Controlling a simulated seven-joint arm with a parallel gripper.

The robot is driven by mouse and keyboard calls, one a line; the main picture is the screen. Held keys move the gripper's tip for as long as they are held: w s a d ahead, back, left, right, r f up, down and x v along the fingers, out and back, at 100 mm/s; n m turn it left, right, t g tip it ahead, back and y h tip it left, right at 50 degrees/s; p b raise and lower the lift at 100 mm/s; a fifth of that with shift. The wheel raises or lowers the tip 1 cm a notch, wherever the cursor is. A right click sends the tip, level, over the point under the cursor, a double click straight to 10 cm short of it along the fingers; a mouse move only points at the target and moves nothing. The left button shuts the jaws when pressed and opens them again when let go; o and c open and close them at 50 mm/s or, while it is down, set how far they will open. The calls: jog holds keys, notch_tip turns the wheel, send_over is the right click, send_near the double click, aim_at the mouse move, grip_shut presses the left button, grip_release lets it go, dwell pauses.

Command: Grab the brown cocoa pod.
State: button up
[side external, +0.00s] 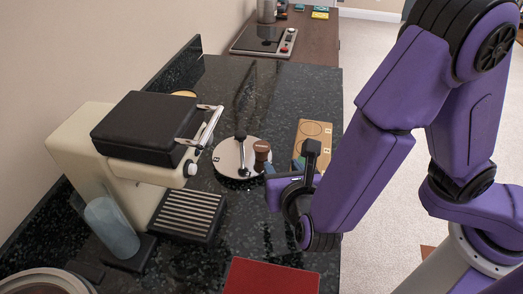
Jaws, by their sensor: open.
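A small brown object (261,149), which seems to be the cocoa pod, stands near the right edge of a round white disc on the dark speckled counter (265,90). It has a darker band near its top. Its lower end is close to my gripper in the picture, and I cannot tell whether they touch. My gripper (283,168) is low over the counter, just right of and nearer than the brown object. It is open; its fingertips are small and partly hidden by my own wrist, and I see nothing held between them.
The white disc (229,158) carries a black-handled lever. A cream and black coffee machine (147,138) stands left. A tan board with circles (315,129) lies behind my gripper. A red flat item (270,277) lies in front. The counter behind the disc is mostly clear.

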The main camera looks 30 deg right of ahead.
aim_at(260, 145)
jog(key=shift+n+t, duration=0.3)
jog(key=shift+n, duration=0.1)
jog(key=x, duration=0.5)
jog(key=a+x, duration=0.1)
jog(key=x, duration=0.5)
jog(key=f+x, duration=0.1)
jog(key=x, duration=0.5)
jog(key=shift+a+r, duration=0.1)
jog(key=shift+a, duration=0.25)
jog(key=shift+c, duration=0.3)
jog(key=c, duration=0.6)
